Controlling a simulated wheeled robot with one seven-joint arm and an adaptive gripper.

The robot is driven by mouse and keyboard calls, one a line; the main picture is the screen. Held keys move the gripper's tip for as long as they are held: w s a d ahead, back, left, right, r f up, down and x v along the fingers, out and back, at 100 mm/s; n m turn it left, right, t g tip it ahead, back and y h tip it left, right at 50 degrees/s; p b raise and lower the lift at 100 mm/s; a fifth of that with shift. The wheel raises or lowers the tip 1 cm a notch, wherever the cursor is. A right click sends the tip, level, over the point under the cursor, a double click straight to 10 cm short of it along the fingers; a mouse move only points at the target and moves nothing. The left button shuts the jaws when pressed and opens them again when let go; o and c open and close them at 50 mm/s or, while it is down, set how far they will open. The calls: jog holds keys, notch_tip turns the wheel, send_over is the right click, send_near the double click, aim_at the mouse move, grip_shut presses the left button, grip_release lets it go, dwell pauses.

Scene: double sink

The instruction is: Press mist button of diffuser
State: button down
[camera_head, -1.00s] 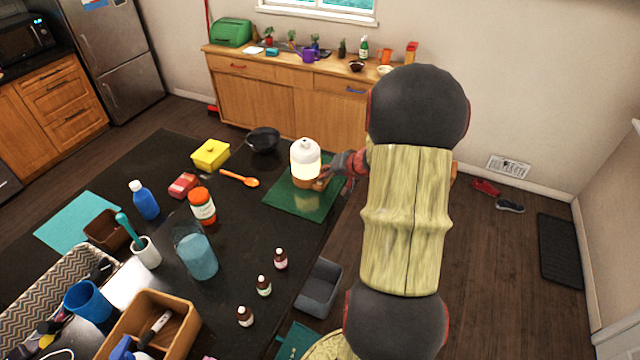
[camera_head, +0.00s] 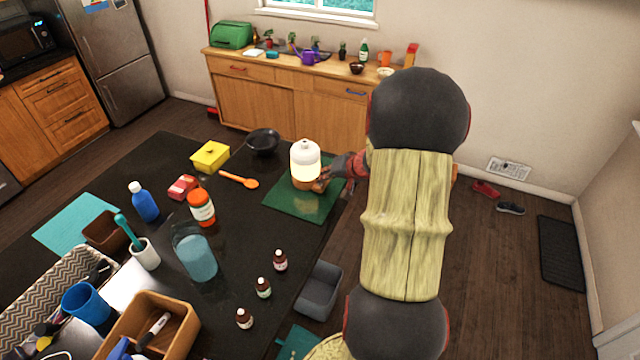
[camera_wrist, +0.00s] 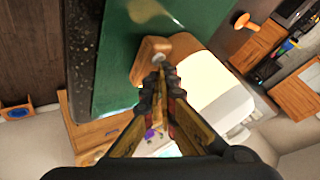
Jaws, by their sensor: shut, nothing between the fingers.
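The diffuser (camera_head: 305,160) stands upright on a green mat (camera_head: 292,205) at the far right corner of the dark counter. It has a white top, a glowing cream body and a wooden base. In the wrist view the diffuser (camera_wrist: 215,88) lies sideways in the picture, with its wooden base (camera_wrist: 150,50) just past my fingertips. My gripper (camera_head: 325,182) is at the right side of the base, low down. In the wrist view my gripper (camera_wrist: 159,72) is shut and empty, its tips at or very close to the base. The mist button is not clearly seen; the fingertips may hide it.
An orange spoon (camera_head: 240,180), a yellow box (camera_head: 210,156) and a black pan (camera_head: 263,140) lie left of the mat. Several small brown bottles stand along the counter's near right edge. A grey bin (camera_head: 319,290) is beside that edge.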

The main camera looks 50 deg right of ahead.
jog(key=shift+f, duration=0.15)
dwell(0.4)
jog(key=shift+r, duration=0.8)
jog(key=shift+r+p, duration=1.45)
jog(key=shift+r, duration=1.55)
